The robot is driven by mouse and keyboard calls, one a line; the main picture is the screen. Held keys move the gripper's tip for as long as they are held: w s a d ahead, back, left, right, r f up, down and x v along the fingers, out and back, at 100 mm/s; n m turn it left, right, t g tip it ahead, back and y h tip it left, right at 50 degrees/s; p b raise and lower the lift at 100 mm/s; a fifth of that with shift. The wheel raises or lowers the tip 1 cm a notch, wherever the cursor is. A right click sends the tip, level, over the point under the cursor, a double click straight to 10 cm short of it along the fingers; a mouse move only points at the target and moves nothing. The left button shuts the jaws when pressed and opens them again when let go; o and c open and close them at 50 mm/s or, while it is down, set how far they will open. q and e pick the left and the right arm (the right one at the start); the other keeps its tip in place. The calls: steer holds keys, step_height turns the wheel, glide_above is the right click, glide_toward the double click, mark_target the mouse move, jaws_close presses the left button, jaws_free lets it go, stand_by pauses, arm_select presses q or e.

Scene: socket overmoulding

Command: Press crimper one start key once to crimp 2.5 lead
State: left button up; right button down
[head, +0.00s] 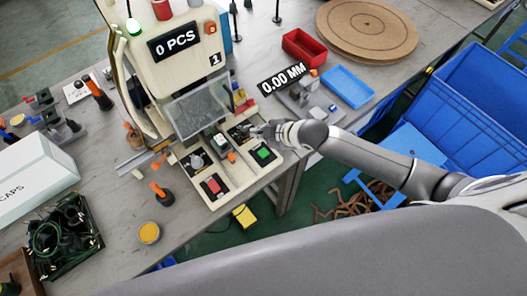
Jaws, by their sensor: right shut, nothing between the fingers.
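Crimper one (181,72) is a cream machine with a "0 PCS" display (174,41), a "1" label and a clear guard (201,103). Its base carries a green key (263,153) on a black plate at the right and a red key (213,185) at the front left. My right gripper (257,131) is shut and empty. It appears just behind the green key in the picture, near the right edge of the base; I cannot tell its height or any contact. I cannot pick out the 2.5 lead. My left gripper is out of view.
A gauge reading "0.00 MM" (283,78), a red tray (304,46) and a blue tray (347,87) stand right of the crimper. A crate of dark coils (99,245) and a white box (30,178) are at left. Blue bins (471,95) stand beyond the table's right edge.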

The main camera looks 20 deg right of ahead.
steer(key=b, duration=0.7)
glide_above(261, 155)
step_height(261, 155, down, 8)
steer(key=shift+d+r, duration=0.1)
steer(key=shift+r, duration=0.1)
steer(key=shift+f+b, duration=0.35)
steer(key=shift+f, duration=0.15)
steer(key=shift+f, duration=0.15)
stand_by(0.4)
steer(key=shift+f, duration=0.25)
